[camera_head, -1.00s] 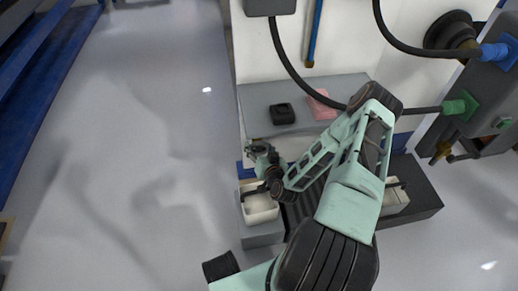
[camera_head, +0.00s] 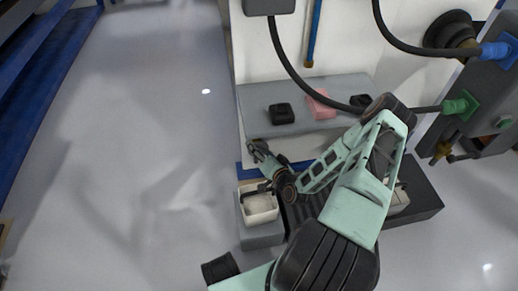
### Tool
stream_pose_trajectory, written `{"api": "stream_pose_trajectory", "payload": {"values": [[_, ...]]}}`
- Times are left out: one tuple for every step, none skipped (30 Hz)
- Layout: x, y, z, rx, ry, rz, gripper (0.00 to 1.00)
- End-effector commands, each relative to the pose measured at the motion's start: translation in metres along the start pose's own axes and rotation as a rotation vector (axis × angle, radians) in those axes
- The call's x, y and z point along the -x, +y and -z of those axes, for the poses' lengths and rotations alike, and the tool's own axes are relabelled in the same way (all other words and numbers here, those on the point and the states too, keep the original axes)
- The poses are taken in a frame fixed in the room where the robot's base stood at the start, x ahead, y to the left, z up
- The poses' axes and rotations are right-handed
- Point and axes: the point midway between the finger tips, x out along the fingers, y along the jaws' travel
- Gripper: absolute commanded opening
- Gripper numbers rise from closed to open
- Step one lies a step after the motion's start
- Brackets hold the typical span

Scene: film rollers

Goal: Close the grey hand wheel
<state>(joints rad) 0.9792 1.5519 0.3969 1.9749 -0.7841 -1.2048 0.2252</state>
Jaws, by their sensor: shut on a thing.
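My gripper (camera_head: 257,150) is at the left front corner of the white cabinet, just below the grey shelf. It is shut on a small grey part (camera_head: 250,143) at its tips, which appears to be the grey hand wheel. The fingers cover most of it, and it is too small here to show its rim or how far it is turned. My arm reaches in from the lower right and hides the cabinet front to the right of the gripper.
The grey shelf (camera_head: 245,105) carries two black blocks (camera_head: 282,113) (camera_head: 361,100) and a pink block (camera_head: 320,103). A white open bin (camera_head: 261,207) stands just below my gripper. Black hoses and a blue connector (camera_head: 494,52) are at the right. The floor at left is free.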

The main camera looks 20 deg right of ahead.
Motion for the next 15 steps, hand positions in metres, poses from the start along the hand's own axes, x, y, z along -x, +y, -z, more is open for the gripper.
{"api": "stream_pose_trajectory", "payload": {"values": [[-0.0010,-0.0006,0.0018,0.000,0.004,0.001,0.33],[-0.0010,-0.0006,0.0018,0.000,0.004,0.001,0.33],[-0.0010,-0.0006,0.0018,0.000,0.004,0.001,0.33],[-0.0011,-0.0006,0.0018,0.001,0.004,0.001,0.33],[-0.0011,-0.0006,0.0019,0.001,0.004,0.001,0.33],[-0.0011,-0.0006,0.0019,0.001,0.005,0.001,0.33],[-0.0011,-0.0006,0.0019,0.001,0.005,0.001,0.33],[-0.0011,-0.0006,0.0019,0.001,0.005,0.001,0.59],[-0.0011,-0.0006,0.0018,0.001,0.004,0.001,0.64],[-0.0010,-0.0006,0.0017,0.001,0.004,0.001,0.67],[-0.0010,-0.0006,0.0015,0.001,0.004,0.001,0.70],[-0.0008,-0.0005,0.0014,0.001,0.003,0.001,0.75],[-0.0008,-0.0004,0.0012,0.001,0.003,0.000,0.75],[-0.0007,-0.0004,0.0011,0.001,0.003,0.000,0.75],[-0.0006,-0.0003,0.0010,0.001,0.002,0.000,0.75]]}}
